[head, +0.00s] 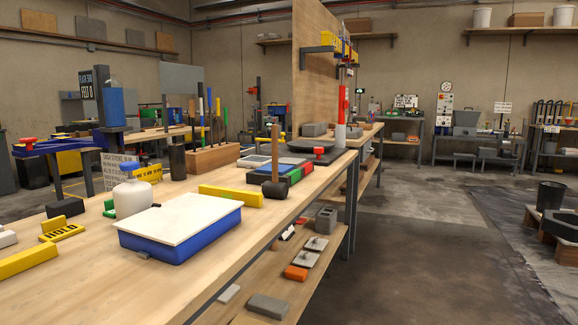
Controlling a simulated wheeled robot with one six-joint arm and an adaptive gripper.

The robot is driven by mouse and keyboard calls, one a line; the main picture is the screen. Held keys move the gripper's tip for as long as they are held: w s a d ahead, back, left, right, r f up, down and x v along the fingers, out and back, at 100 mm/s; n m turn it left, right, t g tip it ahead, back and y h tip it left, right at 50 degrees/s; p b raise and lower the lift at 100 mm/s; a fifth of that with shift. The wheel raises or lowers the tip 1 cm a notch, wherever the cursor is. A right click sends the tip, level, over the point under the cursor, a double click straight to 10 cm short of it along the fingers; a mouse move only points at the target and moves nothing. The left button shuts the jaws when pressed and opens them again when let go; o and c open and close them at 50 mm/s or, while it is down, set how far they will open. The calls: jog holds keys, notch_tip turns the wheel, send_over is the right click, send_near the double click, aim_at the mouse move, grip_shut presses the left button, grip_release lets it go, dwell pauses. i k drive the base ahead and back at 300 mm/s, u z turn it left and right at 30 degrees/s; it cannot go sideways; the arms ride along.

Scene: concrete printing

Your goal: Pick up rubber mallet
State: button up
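The rubber mallet (275,189) stands on its black head near the right edge of the long wooden workbench (75,288), with its light wooden handle pointing straight up. It is right beside the end of a yellow bar (231,196) and in front of a low tray with green and red sides (290,178). I cannot tell whether it touches either one. My gripper does not show in the head view.
A blue box with a white lid (181,228) and a white bottle (132,195) stand nearer on the bench. A wooden block of upright tools (206,157) is behind. A lower shelf holds grey blocks (326,219). Open concrete floor (430,260) lies to the right.

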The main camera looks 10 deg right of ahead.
aim_at(273, 189)
jog(key=u, duration=0.1)
jog(key=i, duration=0.9)
jog(key=z, duration=0.45)
